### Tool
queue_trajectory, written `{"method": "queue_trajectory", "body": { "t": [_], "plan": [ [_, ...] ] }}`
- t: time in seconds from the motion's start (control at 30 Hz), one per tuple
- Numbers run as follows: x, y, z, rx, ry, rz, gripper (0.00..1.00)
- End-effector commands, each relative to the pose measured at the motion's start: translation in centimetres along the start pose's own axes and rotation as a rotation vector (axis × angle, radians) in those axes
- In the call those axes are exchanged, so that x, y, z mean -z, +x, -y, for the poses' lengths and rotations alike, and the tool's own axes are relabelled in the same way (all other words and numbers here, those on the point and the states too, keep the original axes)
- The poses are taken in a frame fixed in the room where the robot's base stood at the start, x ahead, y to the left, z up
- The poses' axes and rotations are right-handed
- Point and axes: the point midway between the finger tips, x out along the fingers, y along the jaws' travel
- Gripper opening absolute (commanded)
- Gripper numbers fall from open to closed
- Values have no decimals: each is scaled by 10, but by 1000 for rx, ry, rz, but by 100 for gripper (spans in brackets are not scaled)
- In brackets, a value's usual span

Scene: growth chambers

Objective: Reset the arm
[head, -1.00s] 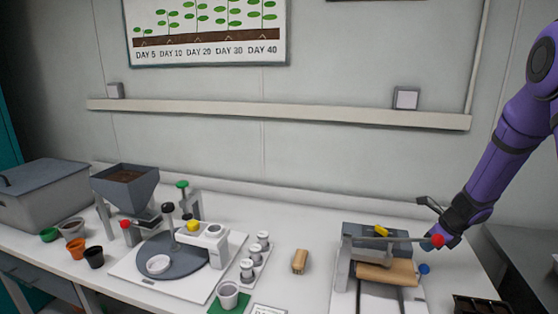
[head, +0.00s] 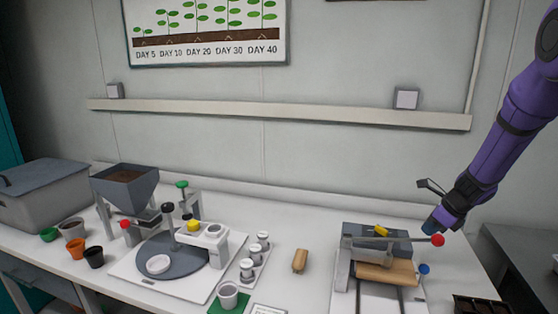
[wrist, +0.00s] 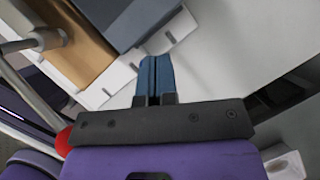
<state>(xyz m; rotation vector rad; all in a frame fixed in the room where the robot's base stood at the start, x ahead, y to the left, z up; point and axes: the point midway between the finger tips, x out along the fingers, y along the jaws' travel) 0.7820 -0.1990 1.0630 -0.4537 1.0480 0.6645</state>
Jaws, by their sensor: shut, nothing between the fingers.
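My purple arm comes in from the right in the head view. My gripper (head: 432,224) is beside the red-knobbed lever (head: 438,240) of the press-like device (head: 345,262), at its right end. In the wrist view my gripper (wrist: 154,60) has its blue fingers together, with nothing between them. The fingers point over the white table, to the right of the device's tan block (wrist: 75,40). The red knob (wrist: 63,142) shows at the left of the wrist view, close to my gripper's body. Whether they touch I cannot tell.
A tan block (head: 300,260) lies on the white table (head: 300,225) left of the device. A soil hopper (head: 125,185), a round grey plate (head: 175,262) and several small pots stand further left. A dark tray (head: 480,305) is at the lower right.

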Motion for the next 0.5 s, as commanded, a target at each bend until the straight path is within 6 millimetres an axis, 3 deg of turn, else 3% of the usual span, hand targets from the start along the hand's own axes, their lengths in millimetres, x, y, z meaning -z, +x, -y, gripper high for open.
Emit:
{"method": "queue_trajectory", "body": {
  "t": [0.2, 0.5],
  "plan": [
    [-37, -63, -43, 1, -341, 16, 0],
    [-62, -148, -120, 5, -874, 3, 0]
  ]
}}
